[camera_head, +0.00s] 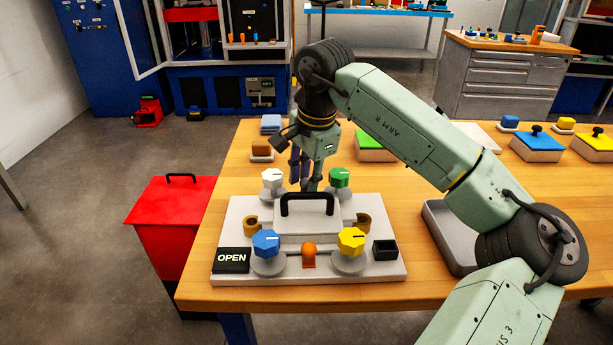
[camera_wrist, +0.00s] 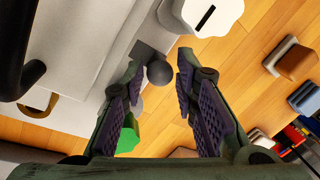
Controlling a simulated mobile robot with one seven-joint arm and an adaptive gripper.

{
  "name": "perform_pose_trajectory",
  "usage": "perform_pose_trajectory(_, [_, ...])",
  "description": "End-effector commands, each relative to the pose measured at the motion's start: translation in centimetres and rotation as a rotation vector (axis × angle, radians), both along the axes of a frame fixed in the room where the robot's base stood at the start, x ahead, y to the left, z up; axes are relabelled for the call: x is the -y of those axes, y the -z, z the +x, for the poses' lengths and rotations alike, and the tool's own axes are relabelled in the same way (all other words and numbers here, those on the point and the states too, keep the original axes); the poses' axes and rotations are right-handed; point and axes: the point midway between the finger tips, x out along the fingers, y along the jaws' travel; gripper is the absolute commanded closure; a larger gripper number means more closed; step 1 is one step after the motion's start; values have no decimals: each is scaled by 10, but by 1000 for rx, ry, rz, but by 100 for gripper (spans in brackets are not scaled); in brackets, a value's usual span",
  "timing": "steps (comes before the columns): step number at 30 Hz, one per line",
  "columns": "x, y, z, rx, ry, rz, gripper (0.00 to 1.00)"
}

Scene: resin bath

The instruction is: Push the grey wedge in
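The grey wedge (camera_wrist: 158,71) shows in the wrist view as a dark grey block with a rounded knob, at the edge of the pale grey bath unit (camera_wrist: 75,75). In the head view it is hidden behind the unit's lid and handle. My gripper (camera_wrist: 160,66) is open and empty, with one finger on each side of the wedge's knob; contact cannot be told. In the head view my gripper (camera_head: 303,183) points down at the far side of the bath unit (camera_head: 340,271), between the white knob (camera_head: 272,180) and the green knob (camera_head: 340,178).
The unit carries a black lid handle (camera_head: 307,198), a blue knob (camera_head: 266,242), a yellow knob (camera_head: 351,240), an orange wedge (camera_head: 309,257) and an OPEN sign (camera_head: 231,259). A grey tray (camera_head: 435,222) lies right. A red bin (camera_head: 172,218) stands left of the table.

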Motion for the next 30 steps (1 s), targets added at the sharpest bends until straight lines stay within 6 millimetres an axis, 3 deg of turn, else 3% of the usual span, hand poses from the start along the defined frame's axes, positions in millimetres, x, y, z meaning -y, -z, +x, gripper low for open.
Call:
perform_pose_trajectory(11, [0,0,0,0,0,0,100])
perform_pose_trajectory(26, [0,0,0,1,0,1,100])
perform_pose_trajectory(30, [1,3,-10,2,0,-1,100])
